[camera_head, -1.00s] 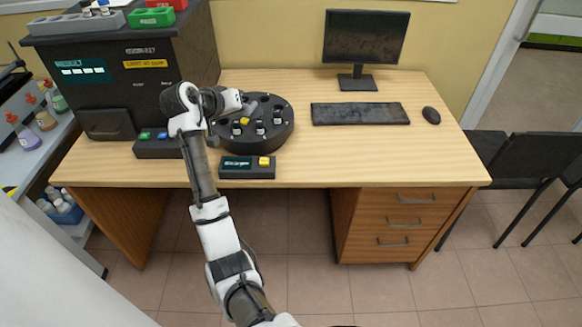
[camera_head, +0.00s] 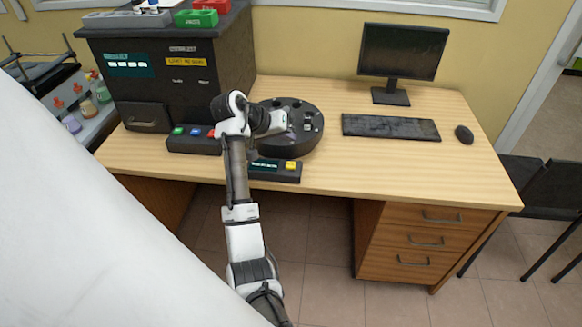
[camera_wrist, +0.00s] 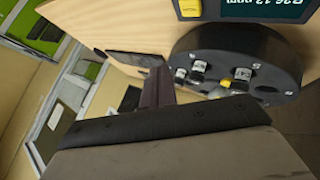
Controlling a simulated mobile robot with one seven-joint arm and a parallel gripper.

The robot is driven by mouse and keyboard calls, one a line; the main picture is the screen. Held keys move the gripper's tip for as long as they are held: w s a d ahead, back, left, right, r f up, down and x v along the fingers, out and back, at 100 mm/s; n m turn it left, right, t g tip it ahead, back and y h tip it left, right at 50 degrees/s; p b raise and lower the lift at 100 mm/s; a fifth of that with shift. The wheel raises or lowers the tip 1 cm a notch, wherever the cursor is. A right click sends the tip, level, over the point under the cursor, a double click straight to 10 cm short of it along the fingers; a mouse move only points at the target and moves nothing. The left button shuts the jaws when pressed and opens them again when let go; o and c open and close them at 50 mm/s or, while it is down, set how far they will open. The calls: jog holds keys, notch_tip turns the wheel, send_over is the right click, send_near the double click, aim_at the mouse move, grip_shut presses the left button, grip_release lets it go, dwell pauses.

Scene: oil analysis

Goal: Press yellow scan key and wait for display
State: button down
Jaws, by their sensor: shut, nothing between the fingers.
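The yellow scan key (camera_head: 291,166) is on the right end of a small dark scanner box (camera_head: 262,177) at the desk's front edge. Beside the key is a lit display (camera_head: 264,166), too small to read there. In the wrist view, the yellow key (camera_wrist: 189,9) sits at the top, and the display (camera_wrist: 250,10) shows upside-down text that looks like a ppm reading, cut off. My gripper (camera_head: 291,134) is shut and empty, pointing right over the round black carousel (camera_head: 305,145), behind and above the scanner box, apart from the key. The fingers (camera_wrist: 155,88) also show in the wrist view.
A dark analyser cabinet (camera_head: 190,95) stands at left with a coloured-button panel (camera_head: 185,147) before it. The carousel holds several vials. A monitor (camera_head: 402,52), keyboard (camera_head: 390,127) and mouse (camera_head: 464,134) are at right. The desk's front right (camera_head: 400,170) is clear.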

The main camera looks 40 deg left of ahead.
jog(key=b, duration=0.5)
send_over(288, 166)
notch_tip(288, 166, down, 6)
jog(key=shift+s+r, duration=0.1)
jog(key=shift+r, duration=0.15)
jog(key=shift+f, duration=0.95)
dwell(0.6)
jog(key=shift+f, duration=0.4)
jog(key=shift+f, duration=0.55)
dwell(0.7)
jog(key=shift+r+p, duration=1)
jog(key=shift+p, duration=0.1)
jog(key=shift+r+p, duration=2.15)
jog(key=shift+r, duration=0.35)
